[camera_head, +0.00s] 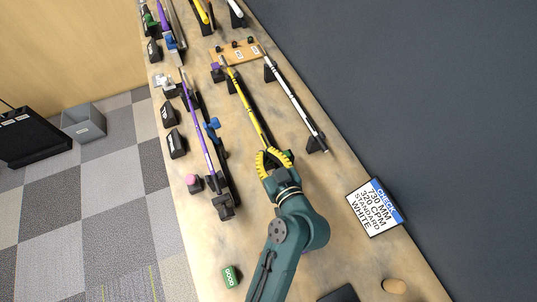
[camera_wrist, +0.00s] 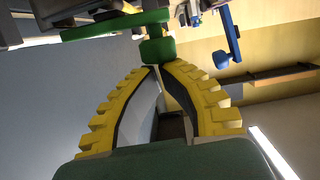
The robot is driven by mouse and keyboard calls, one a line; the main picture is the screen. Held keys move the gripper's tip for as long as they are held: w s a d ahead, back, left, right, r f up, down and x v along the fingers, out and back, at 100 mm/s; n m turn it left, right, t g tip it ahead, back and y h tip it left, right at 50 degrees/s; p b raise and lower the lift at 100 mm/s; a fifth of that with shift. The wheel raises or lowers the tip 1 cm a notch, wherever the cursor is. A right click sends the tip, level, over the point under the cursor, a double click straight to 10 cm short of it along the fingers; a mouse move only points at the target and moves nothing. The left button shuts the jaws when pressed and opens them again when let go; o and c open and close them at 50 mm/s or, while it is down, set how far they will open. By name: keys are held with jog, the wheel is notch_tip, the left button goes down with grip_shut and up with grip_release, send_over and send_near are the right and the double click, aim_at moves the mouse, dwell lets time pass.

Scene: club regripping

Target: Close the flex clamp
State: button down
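My gripper (camera_head: 275,158) has yellow ribbed fingers and is at the near end of the yellow shaft (camera_head: 247,110) on the bench. In the wrist view, the fingertips (camera_wrist: 163,67) come together almost fully, with nothing clearly held between them. A green block (camera_wrist: 157,50) with a green bar (camera_wrist: 115,25) sits just beyond the tips; it looks like a clamp lever. I cannot tell whether the tips touch it. A bit of green (camera_head: 288,154) shows beside my fingers in the head view. A blue lever (camera_wrist: 226,45) shows at upper right. My fingers hide most of the clamp body.
A purple shaft (camera_head: 199,125) lies to the left in black holders, with a blue clamp part (camera_head: 212,124). A white shaft (camera_head: 295,100) lies to the right. A sign (camera_head: 375,207) stands near the wall. A green box (camera_head: 231,276) sits near the front.

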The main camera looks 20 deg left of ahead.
jog(key=r+p, duration=0.2)
jog(key=r, duration=0.2)
jog(key=shift+s+d+r+p, duration=0.1)
jog(key=shift+d+r+p, duration=0.25)
jog(key=shift+d+p, duration=0.05)
jog(key=c, duration=1.8)
grip_release()
jog(key=v, duration=0.4)
jog(key=b+v, duration=0.1)
jog(key=v, duration=0.3)
jog(key=shift+s+d+f, duration=0.15)
jog(key=shift+s+d, duration=0.1)
jog(key=shift+d, duration=0.1)
jog(key=shift+s+d+r+p, duration=0.15)
jog(key=shift+d+r+p, duration=0.1)
jog(key=shift+p, duration=0.15)
grip_shut()
jog(key=p, duration=0.4)
send_over(267, 157)
notch_tip(267, 157, down, 2)
jog(key=shift+f+m, duration=0.2)
jog(key=shift+m, duration=0.2)
jog(key=f, duration=0.3)
jog(key=shift+s+d, duration=0.15)
jog(key=shift+d, duration=0.05)
jog(key=shift+f, duration=0.45)
